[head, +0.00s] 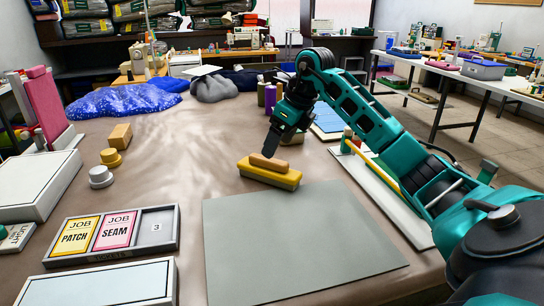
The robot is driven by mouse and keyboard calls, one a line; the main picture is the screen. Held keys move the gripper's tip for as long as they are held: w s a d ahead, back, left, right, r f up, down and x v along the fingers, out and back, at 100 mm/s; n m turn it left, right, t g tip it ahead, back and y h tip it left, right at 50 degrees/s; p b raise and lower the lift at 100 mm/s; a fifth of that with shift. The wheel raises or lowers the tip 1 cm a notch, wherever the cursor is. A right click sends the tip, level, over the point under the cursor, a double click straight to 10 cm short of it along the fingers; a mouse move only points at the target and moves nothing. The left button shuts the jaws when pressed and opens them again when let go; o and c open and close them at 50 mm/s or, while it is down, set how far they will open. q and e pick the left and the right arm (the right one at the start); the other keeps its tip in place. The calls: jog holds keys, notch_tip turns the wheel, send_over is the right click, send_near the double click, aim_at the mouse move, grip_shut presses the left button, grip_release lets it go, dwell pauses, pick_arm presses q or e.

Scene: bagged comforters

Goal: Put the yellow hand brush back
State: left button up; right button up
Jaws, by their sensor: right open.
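The yellow hand brush (272,177) lies on the brown-covered table, just beyond the far edge of the grey mat. It has a yellow body with a tan grip on top. My right gripper (274,146) is over the brush, fingers pointing down close to the tan grip. It is open; whether a finger touches the grip I cannot tell. My left gripper is not in view.
The grey mat (300,245) is bare. A ticket tray (112,258) with PATCH and SEAM cards lies left of it. Yellow and grey knobs, a tan block (120,136) and blue fabric (125,99) are farther left. Spools (270,97) stand behind the gripper. A pale board (405,214) lies right.

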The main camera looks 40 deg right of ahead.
jog(key=shift+v, duration=1.95)
jog(key=shift+f, duration=0.1)
